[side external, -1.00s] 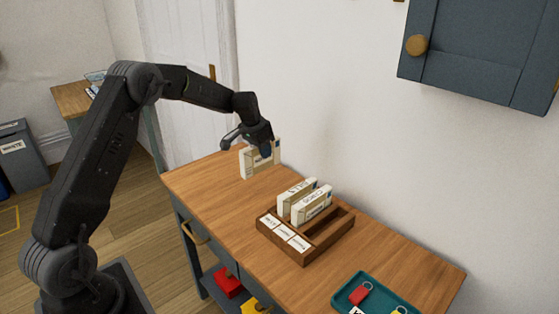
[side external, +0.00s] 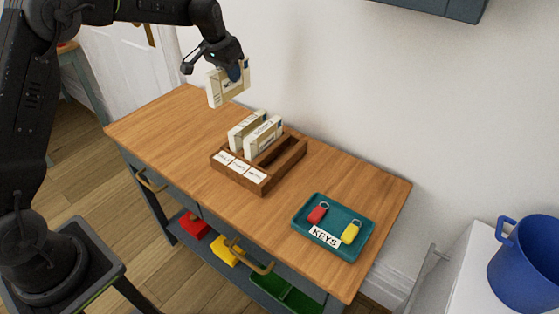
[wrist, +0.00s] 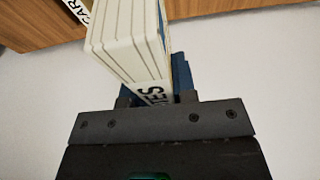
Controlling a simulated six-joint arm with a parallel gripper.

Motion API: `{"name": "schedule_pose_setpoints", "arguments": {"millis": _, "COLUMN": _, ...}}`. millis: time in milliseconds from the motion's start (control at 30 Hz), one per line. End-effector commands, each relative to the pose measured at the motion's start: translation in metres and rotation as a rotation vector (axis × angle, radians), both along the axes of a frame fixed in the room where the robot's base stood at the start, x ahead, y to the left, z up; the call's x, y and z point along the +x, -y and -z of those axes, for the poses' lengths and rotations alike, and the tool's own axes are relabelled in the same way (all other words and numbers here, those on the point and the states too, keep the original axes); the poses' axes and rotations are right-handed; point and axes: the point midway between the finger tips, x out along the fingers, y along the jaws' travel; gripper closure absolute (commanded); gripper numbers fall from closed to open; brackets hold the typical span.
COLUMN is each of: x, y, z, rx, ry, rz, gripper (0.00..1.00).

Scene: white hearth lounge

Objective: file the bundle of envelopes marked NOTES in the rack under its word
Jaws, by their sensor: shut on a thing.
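My gripper (side external: 236,72) is shut on a cream bundle of envelopes (side external: 216,92), held in the air above the back left of the table, up and left of the rack. In the wrist view the held bundle (wrist: 125,38) shows letters ending in "ES"; the rest of its word is hidden by the gripper. The wooden rack (side external: 265,187) stands mid-table. Two bundles (side external: 245,126) (side external: 266,136) stand in its left and middle slots; the right slot is empty. White label cards (side external: 240,170) are on its front, too small to read surely.
A teal KEYS tray (side external: 347,250) with a red tag (side external: 317,214) and a yellow tag (side external: 350,233) lies right of the rack. A blue mug (side external: 530,262) stands far right. The tabletop's left part (side external: 160,128) is clear.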

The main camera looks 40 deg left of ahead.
Motion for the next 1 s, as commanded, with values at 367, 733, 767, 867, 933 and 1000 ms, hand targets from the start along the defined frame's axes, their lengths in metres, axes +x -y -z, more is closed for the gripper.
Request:
{"name": "schedule_pose_setpoints", "arguments": {"millis": 367, "x": 0.002, "y": 0.145, "z": -0.001, "rx": 0.002, "ry": 0.011, "rz": 0.005, "gripper": 1.00}}
{"name": "schedule_pose_setpoints", "arguments": {"millis": 733, "x": -0.003, "y": 0.173, "z": 0.032, "rx": 0.002, "ry": 0.012, "rz": -0.002, "gripper": 1.00}}
{"name": "schedule_pose_setpoints", "arguments": {"millis": 767, "x": -0.003, "y": 0.172, "z": 0.037, "rx": 0.002, "ry": 0.011, "rz": -0.002, "gripper": 1.00}}
{"name": "schedule_pose_setpoints", "arguments": {"millis": 867, "x": -0.002, "y": 0.172, "z": 0.047, "rx": 0.001, "ry": 0.013, "rz": -0.001, "gripper": 1.00}}
{"name": "schedule_pose_setpoints", "arguments": {"millis": 933, "x": -0.002, "y": 0.172, "z": 0.057, "rx": 0.001, "ry": 0.013, "rz": -0.001, "gripper": 1.00}}
{"name": "schedule_pose_setpoints", "arguments": {"millis": 1000, "x": -0.003, "y": 0.172, "z": 0.070, "rx": 0.002, "ry": 0.011, "rz": -0.002, "gripper": 1.00}}
